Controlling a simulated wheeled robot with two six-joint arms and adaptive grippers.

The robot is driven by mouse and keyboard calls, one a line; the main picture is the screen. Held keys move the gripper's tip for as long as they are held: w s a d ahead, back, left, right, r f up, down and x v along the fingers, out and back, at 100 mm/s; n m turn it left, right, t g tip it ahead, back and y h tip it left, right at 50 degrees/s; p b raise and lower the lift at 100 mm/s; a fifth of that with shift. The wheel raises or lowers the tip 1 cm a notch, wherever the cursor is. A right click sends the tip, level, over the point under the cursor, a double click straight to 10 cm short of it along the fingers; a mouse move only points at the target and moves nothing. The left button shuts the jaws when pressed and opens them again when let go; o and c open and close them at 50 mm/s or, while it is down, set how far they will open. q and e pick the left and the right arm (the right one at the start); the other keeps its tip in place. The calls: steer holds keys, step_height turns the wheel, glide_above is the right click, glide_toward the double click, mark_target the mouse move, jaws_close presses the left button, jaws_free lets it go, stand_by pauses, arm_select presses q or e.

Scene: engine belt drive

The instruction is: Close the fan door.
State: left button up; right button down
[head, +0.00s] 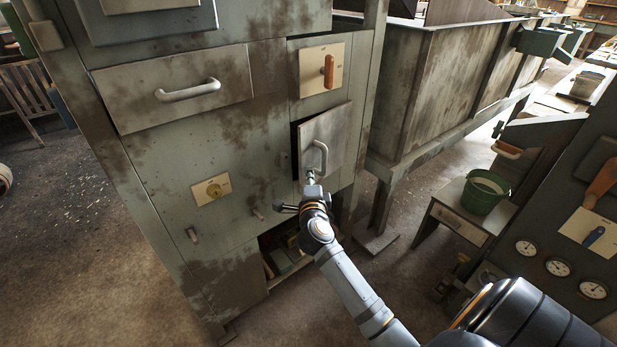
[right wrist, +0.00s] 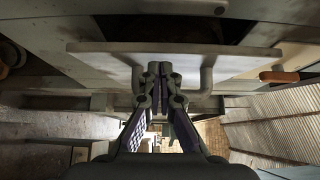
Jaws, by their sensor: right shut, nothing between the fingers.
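The fan door (head: 335,130) is a small grey panel with a pale bar handle (head: 322,158), on the right of the grey cabinet front in the head view. A dark gap along its left edge shows it standing slightly ajar. In the right wrist view the door (right wrist: 245,58) is a slab across the top, with a dark opening beyond it. My right gripper (head: 311,178) is shut and empty, at the lower part of the handle. In the wrist view its fingertips (right wrist: 160,70) lie between the handle's two posts; contact is unclear. My left gripper is not in view.
The cabinet (head: 150,165) also has a drawer (head: 175,88), an orange-handled switch (head: 328,70) and an open lower shelf. A green bucket (head: 484,192) stands on a small table at right. A panel with gauges (head: 557,267) is at lower right. Floor at left is mostly clear.

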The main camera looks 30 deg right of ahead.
mark_target(301, 169)
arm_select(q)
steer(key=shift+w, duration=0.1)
arm_select(e)
steer(key=shift+w, duration=0.15)
steer(key=w+p, duration=0.1)
steer(key=w+a, duration=0.1)
steer(key=w, duration=0.1)
steer(key=shift+r+p, duration=0.15)
steer(key=shift+p, duration=0.25)
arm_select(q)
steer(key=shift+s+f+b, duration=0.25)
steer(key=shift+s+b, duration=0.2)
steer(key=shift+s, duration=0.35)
arm_select(e)
steer(key=shift+w+a+m+g+h, duration=0.3)
steer(key=shift+w+m+g+h, duration=0.25)
steer(key=shift+w+h, duration=0.3)
steer(key=shift+r, duration=0.1)
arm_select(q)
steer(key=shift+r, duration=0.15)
